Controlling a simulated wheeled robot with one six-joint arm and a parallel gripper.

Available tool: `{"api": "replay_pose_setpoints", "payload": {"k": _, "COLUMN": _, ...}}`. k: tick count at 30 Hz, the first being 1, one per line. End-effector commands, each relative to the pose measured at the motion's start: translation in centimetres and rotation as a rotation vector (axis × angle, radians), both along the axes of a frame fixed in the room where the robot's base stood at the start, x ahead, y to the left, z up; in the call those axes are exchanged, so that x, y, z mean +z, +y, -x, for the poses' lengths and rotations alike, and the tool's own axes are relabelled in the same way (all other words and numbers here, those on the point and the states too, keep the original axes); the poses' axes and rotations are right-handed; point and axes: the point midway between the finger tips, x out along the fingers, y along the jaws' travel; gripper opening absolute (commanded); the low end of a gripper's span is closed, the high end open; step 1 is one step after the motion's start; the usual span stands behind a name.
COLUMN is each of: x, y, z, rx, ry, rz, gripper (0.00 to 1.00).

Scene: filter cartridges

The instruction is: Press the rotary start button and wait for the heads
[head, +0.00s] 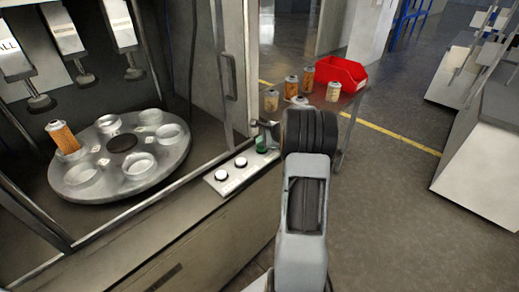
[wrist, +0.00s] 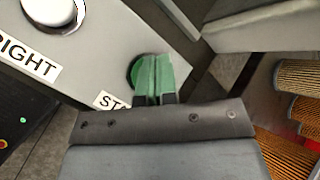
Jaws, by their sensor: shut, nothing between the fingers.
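The green start button (wrist: 146,72) is at the end of the sloped control panel (wrist: 110,55), beside a label that partly reads "STA". My gripper (wrist: 155,98) is shut and empty, with its fingertips over the lower part of the button. I cannot tell whether they touch it or whether it is pressed in. In the head view the green button (head: 262,145) is partly hidden by my gripper (head: 266,130). The rotary table (head: 95,190) has several round cups, and one orange cartridge (head: 63,137) stands tilted in a left cup. The heads (head: 65,35) hang above the table.
Two white buttons (head: 240,162) sit left of the green one on the panel. Behind my arm, a table holds several cartridges (head: 291,85) and a red bin (head: 341,72). The cabinet's door frame and handle (head: 228,75) rise beside my gripper.

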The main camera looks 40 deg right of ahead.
Motion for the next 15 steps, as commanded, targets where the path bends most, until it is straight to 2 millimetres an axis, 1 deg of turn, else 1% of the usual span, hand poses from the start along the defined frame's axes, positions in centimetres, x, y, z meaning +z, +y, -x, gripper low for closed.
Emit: {"api": "replay_pose_setpoints", "payload": {"k": 15, "x": -0.51, "y": 0.0, "z": 0.0, "rx": 0.0, "ry": 0.0, "rz": 0.0, "gripper": 0.0}}
